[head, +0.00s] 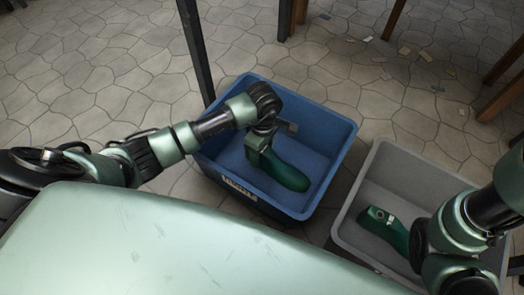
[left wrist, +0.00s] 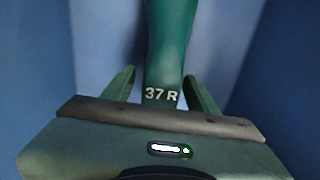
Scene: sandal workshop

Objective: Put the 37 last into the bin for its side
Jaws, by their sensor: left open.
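The dark green last (head: 286,172) is in the blue bin (head: 347,140), slanting with its toe toward the lower right. In the left wrist view the last (left wrist: 170,45) bears the white marking "37 R". My left gripper (head: 262,140) reaches down into the blue bin at the last's upper end. Its fingers (left wrist: 161,90) stand apart on either side of the last, with gaps showing. Whether the last rests fully on the bin floor is hard to tell. My right arm shows at the right edge, but its fingers are not visible.
A grey bin (head: 375,165) stands right of the blue bin and holds another green last (head: 383,218). The blue bin has a white label (head: 239,189) on its near wall, too small to read surely. Table legs and scattered scraps are on the stone floor behind.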

